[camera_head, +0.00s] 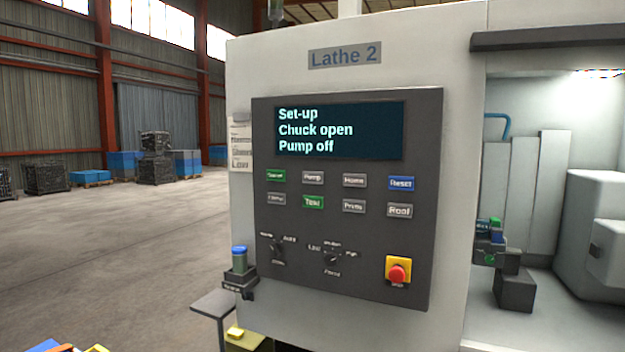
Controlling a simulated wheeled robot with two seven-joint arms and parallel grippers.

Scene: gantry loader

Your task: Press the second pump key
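The control panel (345,240) is on the front of the machine labelled Lathe 2. Its screen (340,130) reads "Set-up", "Chuck open", "Pump off". In the top key row, a grey key reading Pump (313,177) is second from the left, between a green key (276,175) and a grey key that seems to read Home (354,180). The grey key (276,199) at the left of the lower row has a label too blurred to read. I cannot make out a second key marked Pump.
A red stop button (398,274) on yellow and two rotary selectors sit low on the panel. A blue-capped container (239,259) stands on a bracket left of the panel. The machine bay is open at right. The floor at left is largely clear.

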